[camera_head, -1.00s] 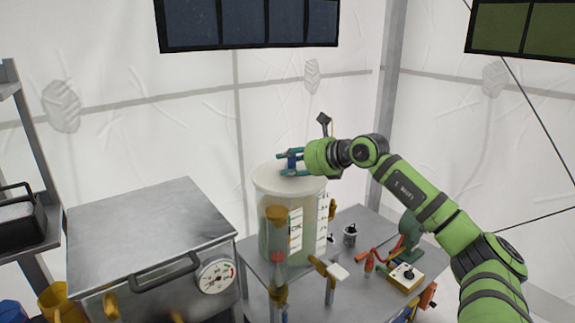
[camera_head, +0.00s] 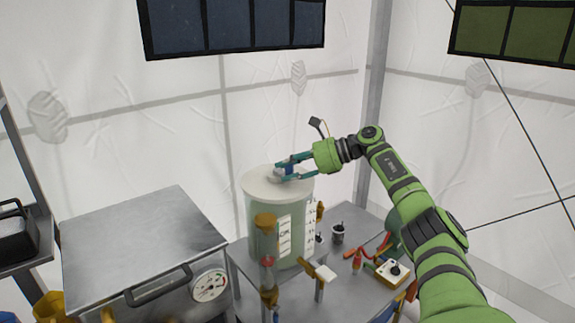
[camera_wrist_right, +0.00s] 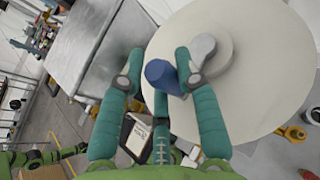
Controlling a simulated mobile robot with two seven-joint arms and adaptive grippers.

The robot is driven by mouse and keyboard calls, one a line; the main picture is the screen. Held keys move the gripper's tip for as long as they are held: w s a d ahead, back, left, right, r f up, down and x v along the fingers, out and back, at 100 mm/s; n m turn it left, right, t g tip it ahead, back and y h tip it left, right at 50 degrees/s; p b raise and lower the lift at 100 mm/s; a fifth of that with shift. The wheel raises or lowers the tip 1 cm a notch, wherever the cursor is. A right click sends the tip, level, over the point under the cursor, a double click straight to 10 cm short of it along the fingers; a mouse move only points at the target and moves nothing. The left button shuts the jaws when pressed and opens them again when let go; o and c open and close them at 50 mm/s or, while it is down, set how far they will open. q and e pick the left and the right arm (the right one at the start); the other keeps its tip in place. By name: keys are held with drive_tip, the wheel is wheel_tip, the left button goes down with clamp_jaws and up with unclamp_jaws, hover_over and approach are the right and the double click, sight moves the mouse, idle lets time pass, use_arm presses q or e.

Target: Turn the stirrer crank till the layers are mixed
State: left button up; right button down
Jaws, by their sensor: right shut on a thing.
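The stirrer is a pale greenish, see-through cylinder (camera_head: 262,222) with a round white lid (camera_head: 262,188), standing on a metal table. On the lid, the wrist view shows a grey crank arm (camera_wrist_right: 206,55) with an upright blue handle (camera_wrist_right: 158,74). My right gripper (camera_head: 287,170) is above the lid with its fingers shut on the blue handle; it also shows in the wrist view (camera_wrist_right: 160,80). The layers inside the cylinder cannot be made out behind the labels and fittings. My left gripper is not in the head view.
A steel chest (camera_head: 145,245) with a handle and a dial gauge (camera_head: 209,287) stands to the left. A small dark cup (camera_head: 338,233) and a yellow control box (camera_head: 392,271) are on the table (camera_head: 345,290) to the right.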

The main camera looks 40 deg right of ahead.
drive_tip(key=shift+f, duration=0.1)
idle(0.4)
drive_tip(key=c, duration=0.9)
unclamp_jaws()
drive_tip(key=shift+o, duration=0.2)
drive_tip(key=v, duration=1.2)
drive_tip(key=shift+d, duration=0.15)
